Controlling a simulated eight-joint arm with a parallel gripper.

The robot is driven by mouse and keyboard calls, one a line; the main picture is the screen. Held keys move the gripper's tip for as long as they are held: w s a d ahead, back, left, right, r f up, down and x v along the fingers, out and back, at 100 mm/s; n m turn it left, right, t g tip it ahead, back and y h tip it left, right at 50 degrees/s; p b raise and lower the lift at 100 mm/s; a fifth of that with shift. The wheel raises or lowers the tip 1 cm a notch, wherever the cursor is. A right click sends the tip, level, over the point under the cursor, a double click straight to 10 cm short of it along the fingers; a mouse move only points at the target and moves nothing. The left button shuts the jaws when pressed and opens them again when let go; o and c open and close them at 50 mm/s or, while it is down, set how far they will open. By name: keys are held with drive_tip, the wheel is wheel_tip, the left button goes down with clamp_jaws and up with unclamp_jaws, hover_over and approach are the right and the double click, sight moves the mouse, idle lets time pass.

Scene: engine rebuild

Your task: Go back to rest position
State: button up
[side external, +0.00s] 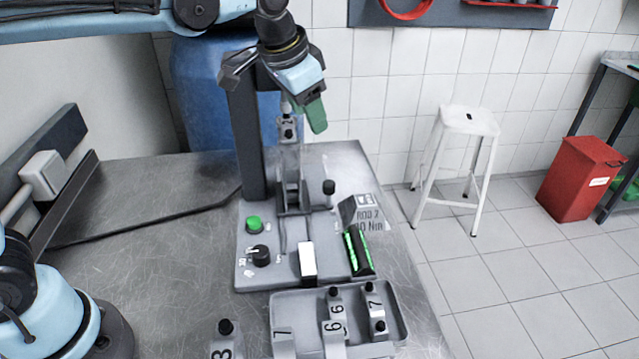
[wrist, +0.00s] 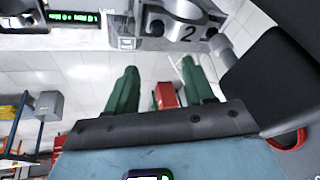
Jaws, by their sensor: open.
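My gripper (side external: 314,116) hangs above and to the right of the grey press-like fixture's column (side external: 245,140) in the side view. One green finger shows clearly there. In the wrist view both green fingers of my gripper (wrist: 160,82) stand well apart with nothing between them. A grey metal part marked 2 (wrist: 180,25) is beyond the fingertips at the top of the wrist view. A small metal piece (side external: 288,128) shows on the fixture just below my gripper.
The fixture base carries a green button (side external: 254,223), a black knob (side external: 260,255), a white switch (side external: 307,262) and a green-lit display (side external: 358,250). A tray (side external: 398,300) of numbered parts is in front, beside a part marked 3 (side external: 227,340). A stool (side external: 468,122) and red bin (side external: 577,180) stand on the floor.

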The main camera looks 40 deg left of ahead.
drive_tip(key=s+a+f+n+t, duration=0.1)
drive_tip(key=s+a+f+n, duration=0.1)
drive_tip(key=s, duration=0.6)
drive_tip(key=s+a+f+n+t, duration=0.1)
drive_tip(key=s+a+f+n, duration=0.1)
drive_tip(key=s+a+f, duration=0.3)
drive_tip(key=s+a, duration=0.1)
drive_tip(key=s, duration=0.1)
drive_tip(key=shift+s+f+n+t, duration=0.25)
drive_tip(key=shift+s+n+t, duration=0.05)
drive_tip(key=shift+s, duration=0.05)
